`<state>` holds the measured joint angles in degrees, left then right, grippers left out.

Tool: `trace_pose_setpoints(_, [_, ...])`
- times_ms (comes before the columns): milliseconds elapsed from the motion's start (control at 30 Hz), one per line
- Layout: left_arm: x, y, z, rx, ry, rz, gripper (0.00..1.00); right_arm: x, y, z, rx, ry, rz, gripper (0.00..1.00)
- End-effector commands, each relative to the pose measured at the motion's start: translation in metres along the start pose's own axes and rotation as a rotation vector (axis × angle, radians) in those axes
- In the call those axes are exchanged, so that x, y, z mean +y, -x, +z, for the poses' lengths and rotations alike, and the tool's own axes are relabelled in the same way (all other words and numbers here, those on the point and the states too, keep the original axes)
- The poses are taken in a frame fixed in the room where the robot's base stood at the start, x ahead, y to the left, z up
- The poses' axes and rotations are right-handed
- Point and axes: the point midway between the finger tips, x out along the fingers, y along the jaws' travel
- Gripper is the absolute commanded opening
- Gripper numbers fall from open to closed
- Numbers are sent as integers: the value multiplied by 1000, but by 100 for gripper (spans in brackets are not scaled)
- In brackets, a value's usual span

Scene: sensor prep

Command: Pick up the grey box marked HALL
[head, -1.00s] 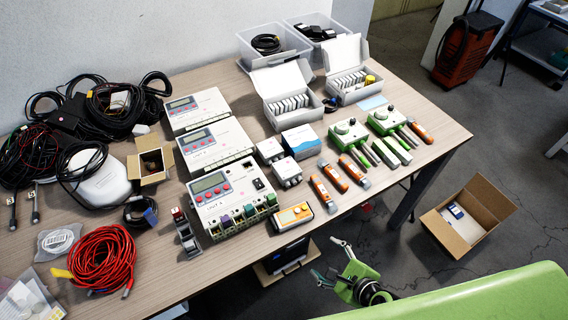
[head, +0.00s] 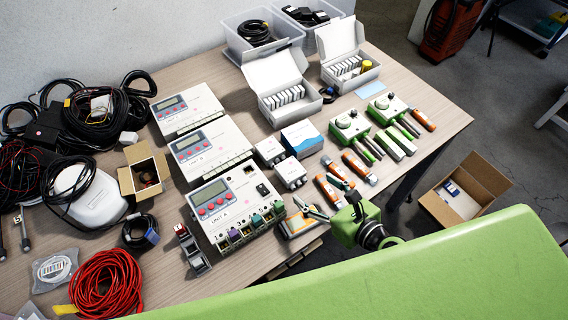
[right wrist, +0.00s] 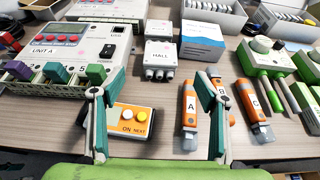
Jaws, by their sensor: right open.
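The grey box marked HALL (right wrist: 162,58) is a small light box with cable glands along its front edge. It stands on the table, and in the head view the front small grey box (head: 290,173) is the same one. A similar grey box (head: 270,151) stands right behind it. My right gripper (head: 311,179) is open and empty in front of the HALL box. In the right wrist view its two fingertips (right wrist: 160,73) are spread wide, with the box beyond and roughly centred between them. My left gripper is not in view.
An orange handheld device (right wrist: 133,119) lies below the fingers. The white unit marked UNIT A (head: 232,205) is left of the HALL box. Orange tools (head: 327,190) lie to its right, and a white-and-blue carton (head: 301,138) stands close behind right.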

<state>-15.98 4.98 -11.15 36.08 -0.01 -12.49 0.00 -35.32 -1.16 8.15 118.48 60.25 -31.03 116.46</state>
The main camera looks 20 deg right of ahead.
Motion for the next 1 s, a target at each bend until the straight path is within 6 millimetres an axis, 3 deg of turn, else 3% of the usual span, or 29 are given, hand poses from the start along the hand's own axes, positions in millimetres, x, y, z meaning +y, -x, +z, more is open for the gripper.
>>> trace_pose_setpoints(400, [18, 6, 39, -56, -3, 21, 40, 0, -73, 0, -1, 0, 0, 67])
trace_pose_setpoints(633, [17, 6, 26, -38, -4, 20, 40, -1, -90, -1, -1, 2, 1, 67])
trace_pose_setpoints(800, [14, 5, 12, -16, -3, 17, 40, -2, -116, -4, -1, 3, 0, 67])
trace_pose_setpoints(1000, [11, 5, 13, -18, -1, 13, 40, -2, -132, -4, 0, 3, -1, 67])
